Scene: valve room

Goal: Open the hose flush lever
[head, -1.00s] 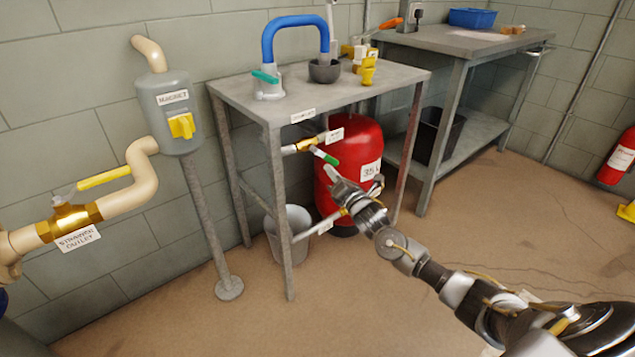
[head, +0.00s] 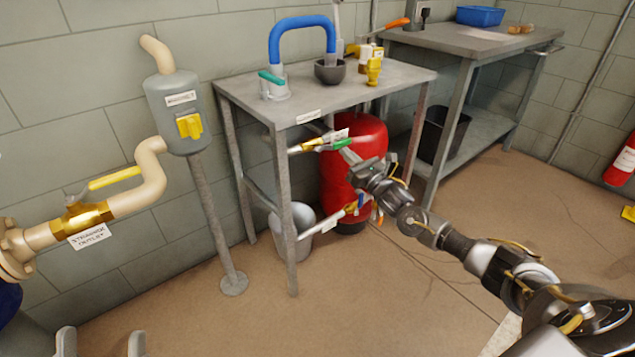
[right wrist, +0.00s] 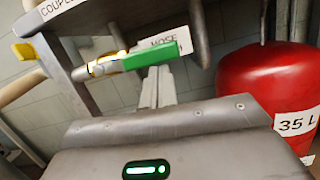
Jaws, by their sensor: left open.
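The hose flush lever, a green-handled lever (head: 342,143) on a brass valve (head: 313,144), is under the front of the grey metal table. In the right wrist view the green handle (right wrist: 150,56) lies across the fingertips, near a partly hidden tag reading "HOSE". My right gripper (head: 347,154) is at the lever's handle, its fingers close together with nothing seen between them. They also show in the right wrist view (right wrist: 157,82), just below the handle; I cannot tell whether they touch it. My left gripper (head: 101,342) is open and empty at the bottom left, only its fingertips visible.
The grey table (head: 400,77) stands over the valve; its front leg (head: 284,215) is left of my right gripper. A red tank (head: 340,190) is behind the gripper. A lower pipe with a blue-handled valve (head: 358,204) and a grey bucket (head: 297,240) are below. Open floor lies in front.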

